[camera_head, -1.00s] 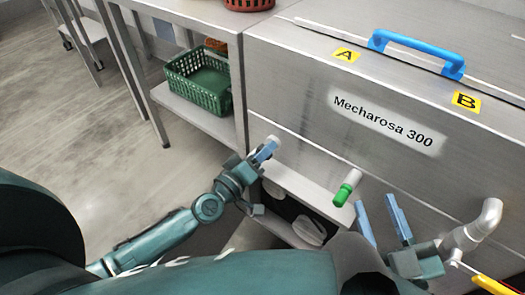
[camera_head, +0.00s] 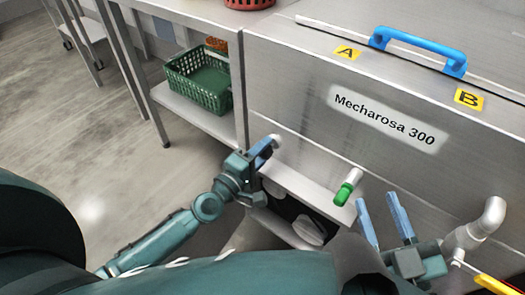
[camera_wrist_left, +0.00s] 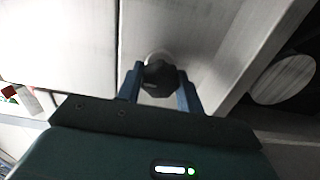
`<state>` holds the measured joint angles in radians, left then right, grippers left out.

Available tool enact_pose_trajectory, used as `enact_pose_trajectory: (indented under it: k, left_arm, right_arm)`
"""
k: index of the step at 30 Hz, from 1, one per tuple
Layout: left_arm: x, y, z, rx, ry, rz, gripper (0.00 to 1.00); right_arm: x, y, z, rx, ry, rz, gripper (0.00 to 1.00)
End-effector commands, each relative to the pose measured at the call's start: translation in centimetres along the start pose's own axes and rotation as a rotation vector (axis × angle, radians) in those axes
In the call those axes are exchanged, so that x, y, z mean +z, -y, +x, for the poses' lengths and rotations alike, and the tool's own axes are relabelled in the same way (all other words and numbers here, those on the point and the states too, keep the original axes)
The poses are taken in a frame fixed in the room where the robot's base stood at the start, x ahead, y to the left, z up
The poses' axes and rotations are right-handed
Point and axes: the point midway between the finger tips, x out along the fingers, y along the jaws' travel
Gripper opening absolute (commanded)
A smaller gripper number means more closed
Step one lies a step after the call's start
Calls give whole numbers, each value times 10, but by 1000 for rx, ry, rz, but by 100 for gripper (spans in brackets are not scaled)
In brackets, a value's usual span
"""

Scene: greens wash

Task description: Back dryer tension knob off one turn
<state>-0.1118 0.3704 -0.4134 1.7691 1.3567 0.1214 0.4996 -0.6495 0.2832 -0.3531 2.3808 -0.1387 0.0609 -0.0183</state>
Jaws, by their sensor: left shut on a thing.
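The tension knob (camera_wrist_left: 160,78) is dark and lobed, on a pale round base on the metal side of the machine. In the left wrist view it sits between the two blue fingers of my left gripper (camera_wrist_left: 160,88), which is shut on it. In the head view my left gripper (camera_head: 268,145) is at the machine's lower left front and its fingers mostly hide the knob. My right gripper (camera_head: 377,201) is open and empty, its blue fingers apart in front of the machine at the lower right.
The machine (camera_head: 300,85) is labelled Mecharosa 300 and has a blue handle (camera_head: 415,45) on its lid. A green-tipped fitting (camera_head: 346,190) and a grey bent pipe (camera_head: 488,215) stick out in front. A green basket (camera_head: 198,85) sits on the shelf at left.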

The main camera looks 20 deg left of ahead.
Motion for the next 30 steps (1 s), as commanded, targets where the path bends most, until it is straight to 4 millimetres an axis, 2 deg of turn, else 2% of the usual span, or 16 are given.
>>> enact_pose_trajectory:
  k: [12,13,18,21,30]
  left_arm:
    - [0,-1,1,3,-1,-8,14]
    - [0,-1,1,3,-1,-8,37]
    - [0,-1,0,2,-1,-7,51]
    - [0,-1,0,2,0,-7,58]
    - [0,0,-4,0,0,-6,58]
  right_arm:
    - [1,0,0,-3,1,-1,36]
    - [1,0,0,-3,1,-1,36]
    - [1,0,0,-3,1,-2,36]
    - [1,0,0,-3,0,-2,36]
    - [2,0,0,-3,0,-2,36]
